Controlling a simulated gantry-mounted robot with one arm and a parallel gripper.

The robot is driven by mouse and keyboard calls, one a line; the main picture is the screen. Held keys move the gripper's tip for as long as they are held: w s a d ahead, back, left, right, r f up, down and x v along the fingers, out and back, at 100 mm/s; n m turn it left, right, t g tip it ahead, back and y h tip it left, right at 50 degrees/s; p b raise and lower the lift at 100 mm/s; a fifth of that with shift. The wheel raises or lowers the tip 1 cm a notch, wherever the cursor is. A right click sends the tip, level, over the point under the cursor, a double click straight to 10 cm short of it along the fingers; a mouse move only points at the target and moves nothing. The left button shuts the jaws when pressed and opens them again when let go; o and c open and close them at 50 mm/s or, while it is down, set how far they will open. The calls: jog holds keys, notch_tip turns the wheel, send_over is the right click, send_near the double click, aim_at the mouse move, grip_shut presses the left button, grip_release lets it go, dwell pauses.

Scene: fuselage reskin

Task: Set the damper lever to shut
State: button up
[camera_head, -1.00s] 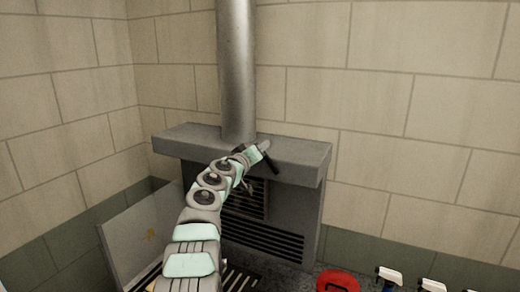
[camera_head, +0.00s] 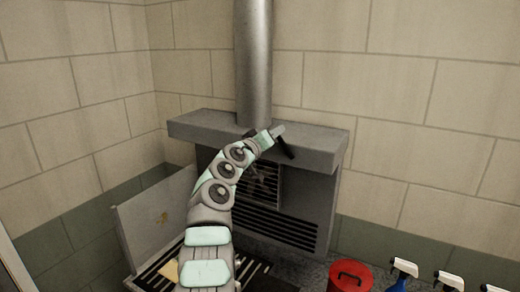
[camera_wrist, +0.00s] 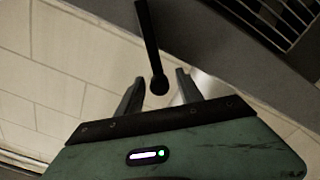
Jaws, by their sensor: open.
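The damper lever is a thin black rod with a rounded knob (camera_wrist: 158,84) at its end. In the wrist view it hangs down from the top, and the knob appears between the two fingers of my gripper (camera_wrist: 159,78). The fingers are apart, with a gap on each side of the knob, and I see no contact. In the head view the dark lever (camera_head: 285,147) slants across the front edge of the grey hood (camera_head: 325,142), just right of the end of my arm. My fingers cannot be made out clearly in that view.
A metal flue pipe (camera_head: 254,60) rises from the hood at the wall. Below are slatted vents (camera_head: 285,228). A red lidded bucket (camera_head: 350,277) and several spray bottles (camera_head: 403,268) stand at lower right. A grey panel (camera_head: 155,215) leans open at left.

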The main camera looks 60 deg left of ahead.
jog(key=b+v, duration=0.1)
jog(key=v, duration=0.7)
jog(key=shift+b, duration=0.3)
jog(key=shift+s+d, duration=0.1)
